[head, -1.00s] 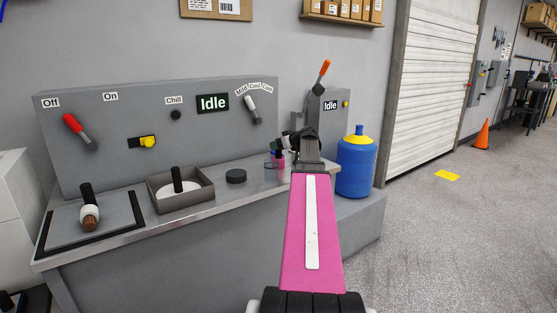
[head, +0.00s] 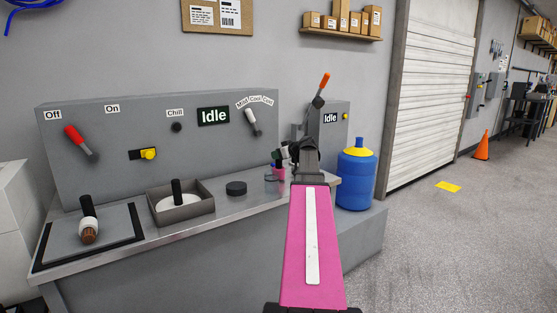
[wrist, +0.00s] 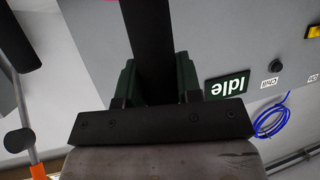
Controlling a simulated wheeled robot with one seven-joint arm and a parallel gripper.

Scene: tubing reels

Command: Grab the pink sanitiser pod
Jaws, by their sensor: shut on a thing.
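The pink sanitiser pod (head: 279,174) is a small pink shape near the right end of the grey bench, partly hidden by my gripper. My gripper (head: 282,157) is just above it. In the wrist view my gripper's green-padded fingers (wrist: 157,80) are closed on a long black bar (wrist: 148,35), which appears to be the pod's handle. Whether the pod touches the bench is not clear.
A black disc (head: 236,188), a grey tray (head: 181,215) and a dark-framed plate (head: 88,246) lie leftward on the bench (head: 215,221). The control panel (head: 105,170) stands behind. A blue container (head: 355,184) is to the right, with open floor beyond.

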